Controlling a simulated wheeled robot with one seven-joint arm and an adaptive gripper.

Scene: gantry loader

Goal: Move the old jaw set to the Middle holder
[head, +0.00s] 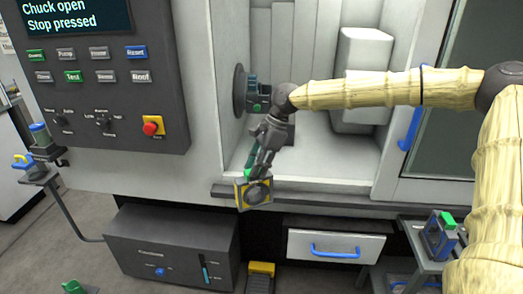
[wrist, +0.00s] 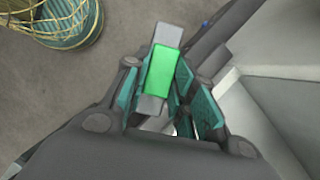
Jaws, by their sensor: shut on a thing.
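My gripper (wrist: 162,97) is shut on a grey jaw set with a bright green block (wrist: 163,72), seen between the teal finger pads in the wrist view. In the head view my gripper (head: 262,158) hangs in front of the machine opening, below and in front of the chuck (head: 239,90). The held piece is mostly hidden there; a bit of green shows beside the fingers. Another dark blue block with a green top (head: 441,234) stands on the right-hand shelf. I cannot tell which place is the Middle holder.
A control panel (head: 100,100) at left reads "Chuck open" and "Stop pressed". A white drawer (head: 330,243) and a dark box (head: 165,250) sit below the opening. A yellow-edged block (head: 241,193) shows at the sill.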

